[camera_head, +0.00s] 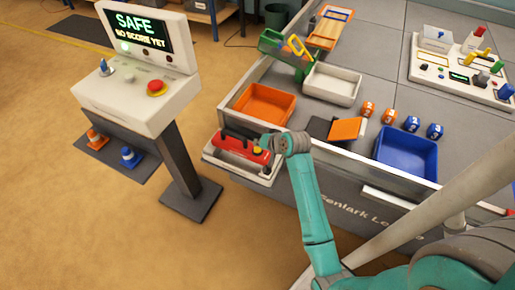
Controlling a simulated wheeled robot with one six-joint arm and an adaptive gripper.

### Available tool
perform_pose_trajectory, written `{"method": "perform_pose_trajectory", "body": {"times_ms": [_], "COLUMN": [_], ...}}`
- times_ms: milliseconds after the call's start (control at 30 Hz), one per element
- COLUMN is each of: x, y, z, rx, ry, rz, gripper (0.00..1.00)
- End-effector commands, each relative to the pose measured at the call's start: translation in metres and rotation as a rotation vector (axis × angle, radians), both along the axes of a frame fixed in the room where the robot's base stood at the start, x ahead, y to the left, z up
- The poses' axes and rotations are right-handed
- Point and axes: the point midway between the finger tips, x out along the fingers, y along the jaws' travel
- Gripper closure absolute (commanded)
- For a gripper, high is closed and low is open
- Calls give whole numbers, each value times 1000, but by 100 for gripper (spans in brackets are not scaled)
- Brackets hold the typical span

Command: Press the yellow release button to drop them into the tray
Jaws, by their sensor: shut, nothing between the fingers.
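A red device (236,149) with a black handle lies in a pale shelf-like tray (213,156) at the table's near left side. A small yellow button-like spot (257,150) sits at its right end. My gripper (266,141) is shut and empty, right beside that spot at the device's right end. I cannot tell whether its tip touches the device. My wrist hides part of the area to the right. Orange (265,103), white (332,84) and blue (407,155) trays stand on the table.
A control panel (462,72) with coloured levers is at the back right.

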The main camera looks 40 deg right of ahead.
Motion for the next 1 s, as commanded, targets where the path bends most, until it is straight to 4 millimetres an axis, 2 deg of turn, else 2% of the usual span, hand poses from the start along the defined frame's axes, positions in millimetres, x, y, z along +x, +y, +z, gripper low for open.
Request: {"method": "perform_pose_trajectory", "body": {"times_ms": [1000], "x": [0], "y": [0], "z": [-9], "rx": [1], "ry": [1], "rz": [1], "gripper": [100]}}
